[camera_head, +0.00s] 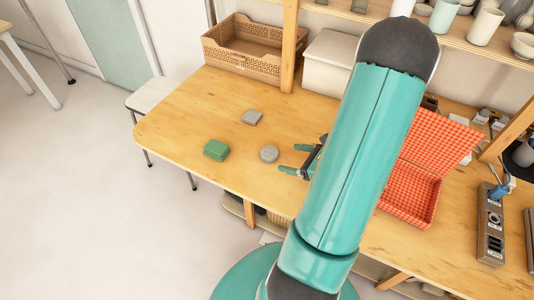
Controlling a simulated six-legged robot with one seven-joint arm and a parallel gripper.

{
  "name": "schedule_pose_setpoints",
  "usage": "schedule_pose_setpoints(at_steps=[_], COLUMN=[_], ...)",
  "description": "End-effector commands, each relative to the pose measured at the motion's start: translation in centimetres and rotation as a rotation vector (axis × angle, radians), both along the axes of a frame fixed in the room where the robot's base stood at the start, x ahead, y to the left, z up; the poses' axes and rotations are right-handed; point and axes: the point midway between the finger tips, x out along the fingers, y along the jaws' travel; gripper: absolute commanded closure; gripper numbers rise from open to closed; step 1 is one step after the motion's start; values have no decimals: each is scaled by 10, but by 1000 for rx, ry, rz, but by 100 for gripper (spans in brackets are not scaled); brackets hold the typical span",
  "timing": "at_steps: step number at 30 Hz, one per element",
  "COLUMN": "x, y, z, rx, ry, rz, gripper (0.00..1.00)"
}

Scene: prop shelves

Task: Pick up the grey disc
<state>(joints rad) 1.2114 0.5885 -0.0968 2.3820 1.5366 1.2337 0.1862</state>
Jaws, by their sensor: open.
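The grey disc (269,154) lies on the wooden table, left of the middle of the picture. My gripper (287,159) is just to the right of the disc, with its two green fingers pointing left toward it. The fingers are apart with nothing between them. A small gap shows between the fingertips and the disc. My green arm hides the rest of the gripper and part of the table behind it.
A green block (216,150) and a grey square block (251,117) lie near the disc. An open red checked box (408,194) sits right of my arm. A brown basket (243,46) and a white box (328,64) stand at the back. The table's left end is clear.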

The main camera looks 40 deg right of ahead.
Motion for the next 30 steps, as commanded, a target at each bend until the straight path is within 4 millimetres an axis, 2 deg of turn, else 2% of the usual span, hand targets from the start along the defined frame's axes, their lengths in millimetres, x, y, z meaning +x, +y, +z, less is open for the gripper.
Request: schedule_pose_setpoints(at_steps=[3,11,18,22,28,30], x=[19,41,74,82,82,82], y=[5,10,17,18,18,18], z=[-8,-17,-31,-34,-34,-34], rx=[1,-1,1,-1,-1,-1], ry=[0,1,0,2,1,1], rz=[3,4,7,4,4,4], gripper=[20,20,20,20,20,33])
